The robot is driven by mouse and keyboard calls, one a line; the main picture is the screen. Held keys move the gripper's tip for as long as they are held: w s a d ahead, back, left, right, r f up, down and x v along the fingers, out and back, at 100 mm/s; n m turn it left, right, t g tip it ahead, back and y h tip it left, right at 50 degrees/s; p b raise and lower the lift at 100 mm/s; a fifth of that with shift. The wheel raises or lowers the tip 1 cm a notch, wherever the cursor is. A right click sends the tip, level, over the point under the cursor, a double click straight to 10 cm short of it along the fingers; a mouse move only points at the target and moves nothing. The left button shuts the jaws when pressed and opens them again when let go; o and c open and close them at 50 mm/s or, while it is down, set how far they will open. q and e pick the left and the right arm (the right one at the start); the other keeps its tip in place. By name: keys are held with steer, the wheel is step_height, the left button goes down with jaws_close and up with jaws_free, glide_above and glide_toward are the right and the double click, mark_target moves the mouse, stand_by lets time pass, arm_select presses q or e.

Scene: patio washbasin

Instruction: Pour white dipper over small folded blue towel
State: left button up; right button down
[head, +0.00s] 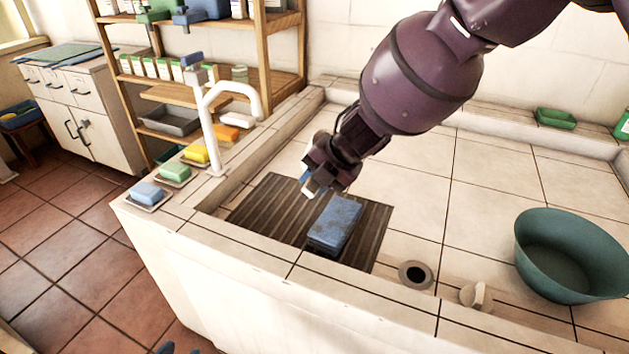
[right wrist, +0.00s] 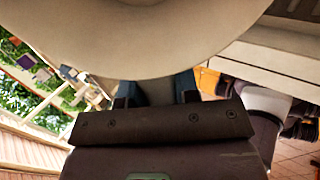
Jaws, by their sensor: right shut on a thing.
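The small folded blue towel (head: 337,222) lies on a dark slatted mat (head: 258,215) in the washbasin. My right gripper (head: 312,180) is above the mat, just behind and left of the towel in the head view. It is shut on the white dipper (head: 308,189), of which only a small pale part shows there. In the right wrist view the dipper (right wrist: 140,45) fills the top as a large rounded white surface beyond the fingers (right wrist: 155,93). Its opening and contents are hidden. Two small dark-blue tips at the head view's bottom edge may be my left gripper (head: 180,350).
A white tap (head: 212,130) stands on the left ledge beside several coloured soaps. A green basin (head: 570,256) stands at the right. A drain hole (head: 415,274) and a pale knob-like piece (head: 476,295) lie near the front. The tiled middle is clear.

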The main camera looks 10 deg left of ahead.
arm_select(q)
steer(key=shift+f, duration=0.35)
arm_select(e)
steer(key=shift+r+h, duration=0.2)
steer(key=shift+h, duration=0.4)
steer(key=shift+r+g+h, duration=0.3)
steer(key=shift+r+h, duration=0.1)
steer(key=shift+r, duration=0.05)
steer(key=shift+r+g+h+p, duration=0.35)
steer(key=shift+h+p, duration=0.4)
steer(key=shift+h, duration=0.25)
steer(key=shift+r+h, duration=0.3)
steer(key=shift+h, duration=0.4)
steer(key=shift+r+g+h, duration=0.1)
steer(key=shift+g+h, duration=0.15)
steer(key=shift+h, duration=0.15)
arm_select(q)
steer(key=r, duration=0.3)
steer(key=shift+w, duration=0.3)
